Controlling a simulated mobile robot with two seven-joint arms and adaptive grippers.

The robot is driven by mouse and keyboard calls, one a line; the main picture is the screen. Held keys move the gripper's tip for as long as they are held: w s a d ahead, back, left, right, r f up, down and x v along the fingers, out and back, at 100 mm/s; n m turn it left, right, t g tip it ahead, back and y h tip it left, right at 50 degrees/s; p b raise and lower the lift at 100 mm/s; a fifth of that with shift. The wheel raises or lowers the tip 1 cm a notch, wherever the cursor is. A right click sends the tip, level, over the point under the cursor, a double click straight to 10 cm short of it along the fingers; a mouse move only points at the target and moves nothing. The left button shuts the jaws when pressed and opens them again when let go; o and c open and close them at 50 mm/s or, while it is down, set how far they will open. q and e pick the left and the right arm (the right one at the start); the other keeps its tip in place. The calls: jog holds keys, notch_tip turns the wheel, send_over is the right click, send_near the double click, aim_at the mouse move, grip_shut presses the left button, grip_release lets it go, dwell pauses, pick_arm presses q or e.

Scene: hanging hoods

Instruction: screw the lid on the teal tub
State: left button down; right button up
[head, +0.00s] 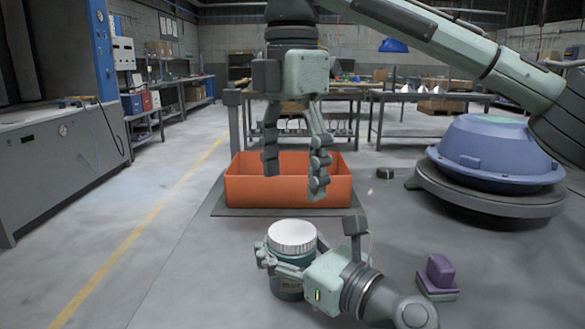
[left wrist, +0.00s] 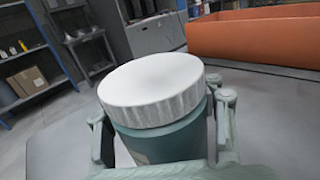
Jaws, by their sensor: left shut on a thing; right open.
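The teal tub (head: 287,277) stands upright at the front middle of the grey surface. The white ribbed lid (head: 292,237) sits on top of it. In the left wrist view the lid (left wrist: 153,90) covers the mouth of the tub (left wrist: 165,140); I cannot tell how far it is threaded. My left gripper (head: 278,262) is shut around the tub's side, below the lid. Its fingers also show on both sides of the tub in the left wrist view. My right gripper (head: 295,186) points down, open and empty, above and apart from the lid.
An orange bin (head: 288,190) stands behind the tub, with a dark post (head: 233,120) at its left. A purple block-like object (head: 440,275) lies to the right. A small dark round object (head: 385,173) is right of the bin. The surface left of the tub is clear.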

aim_at(292, 231)
jog(key=n, duration=0.6)
jog(key=shift+r, duration=0.15)
jog(key=shift+f, duration=4.05)
